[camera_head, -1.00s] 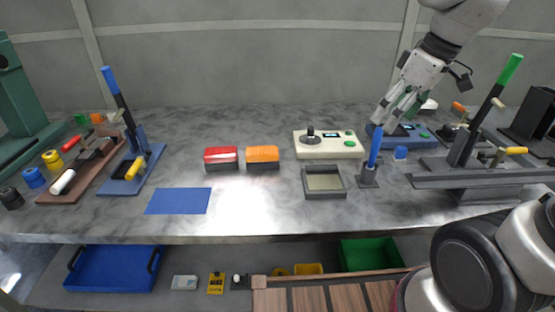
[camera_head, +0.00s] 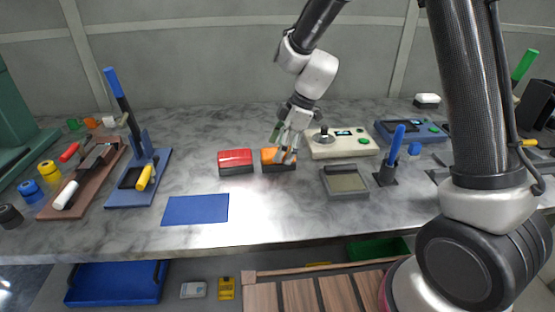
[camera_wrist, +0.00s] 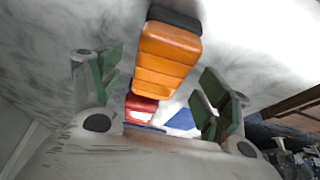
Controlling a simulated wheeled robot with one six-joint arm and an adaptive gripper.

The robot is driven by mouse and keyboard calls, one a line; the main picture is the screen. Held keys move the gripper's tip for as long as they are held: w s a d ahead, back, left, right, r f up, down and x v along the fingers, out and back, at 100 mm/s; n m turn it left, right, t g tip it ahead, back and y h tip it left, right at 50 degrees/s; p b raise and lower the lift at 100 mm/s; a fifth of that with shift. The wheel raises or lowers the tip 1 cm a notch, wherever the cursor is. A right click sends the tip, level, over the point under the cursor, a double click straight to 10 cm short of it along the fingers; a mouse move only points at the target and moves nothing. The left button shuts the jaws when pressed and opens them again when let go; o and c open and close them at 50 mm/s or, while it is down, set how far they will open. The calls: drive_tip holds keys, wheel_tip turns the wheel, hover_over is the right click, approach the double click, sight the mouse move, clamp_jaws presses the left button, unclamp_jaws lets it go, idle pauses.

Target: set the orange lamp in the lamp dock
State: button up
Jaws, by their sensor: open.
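The orange lamp (camera_head: 269,155) is a block with an orange top and a dark base, standing on the grey table. My gripper (camera_head: 284,148) is open above it and hides part of its top in the head view. In the wrist view the orange lamp (camera_wrist: 167,58) shows between the spread green-padded fingers of my gripper (camera_wrist: 162,80), and I see no contact.
A similar red lamp (camera_head: 235,161) stands close to the left of the orange one. A cream box with a knob (camera_head: 343,143) is behind the tray, and a blue-handled tool in a stand (camera_head: 390,160) is to its right. A blue mat (camera_head: 196,209) lies front left.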

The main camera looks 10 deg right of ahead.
sight(268, 166)
drive_tip(key=shift+x, duration=1.45)
drive_tip(key=shift+d+f, duration=0.1)
drive_tip(key=shift+f, duration=0.15)
drive_tip(key=c, duration=1.3)
